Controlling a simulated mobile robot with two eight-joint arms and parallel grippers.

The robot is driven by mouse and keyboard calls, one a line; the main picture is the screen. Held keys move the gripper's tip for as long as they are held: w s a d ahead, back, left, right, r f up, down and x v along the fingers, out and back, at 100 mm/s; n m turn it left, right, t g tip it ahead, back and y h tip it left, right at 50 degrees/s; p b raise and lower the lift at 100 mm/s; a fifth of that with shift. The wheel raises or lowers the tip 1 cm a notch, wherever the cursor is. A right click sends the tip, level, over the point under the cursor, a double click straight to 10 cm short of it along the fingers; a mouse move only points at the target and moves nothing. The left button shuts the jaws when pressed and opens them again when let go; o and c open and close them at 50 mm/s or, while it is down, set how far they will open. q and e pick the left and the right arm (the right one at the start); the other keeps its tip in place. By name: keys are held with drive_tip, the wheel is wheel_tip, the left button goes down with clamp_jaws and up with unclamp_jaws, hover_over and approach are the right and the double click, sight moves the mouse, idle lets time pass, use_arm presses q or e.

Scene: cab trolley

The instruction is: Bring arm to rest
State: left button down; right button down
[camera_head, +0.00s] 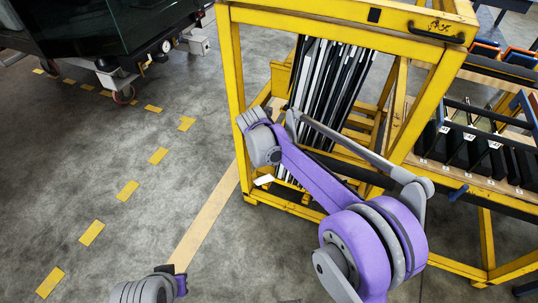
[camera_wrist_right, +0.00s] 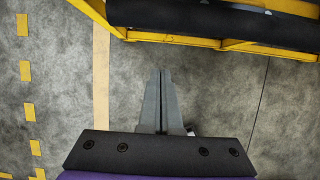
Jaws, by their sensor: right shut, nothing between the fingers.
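My right gripper (camera_wrist_right: 160,74) shows in the right wrist view, with its two grey fingers side by side and shut, nothing between them. It is above the bare concrete floor, a little short of the yellow frame's lower rail in that picture. In the head view my purple and grey arm reaches from the lower right up to the middle, in front of the yellow trolley (camera_head: 232,75). I cannot make out the right gripper's fingers there. A grey and purple part of mine shows at the bottom left. My left gripper is not in view.
The yellow trolley holds dark and pale upright panels (camera_head: 327,75). A rack with black bins (camera_head: 455,150) stands at the right. A dark glass-sided machine (camera_head: 110,30) is at the upper left. The floor (camera_head: 130,240) with yellow dashes is clear at the left.

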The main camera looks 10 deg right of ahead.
idle(0.5)
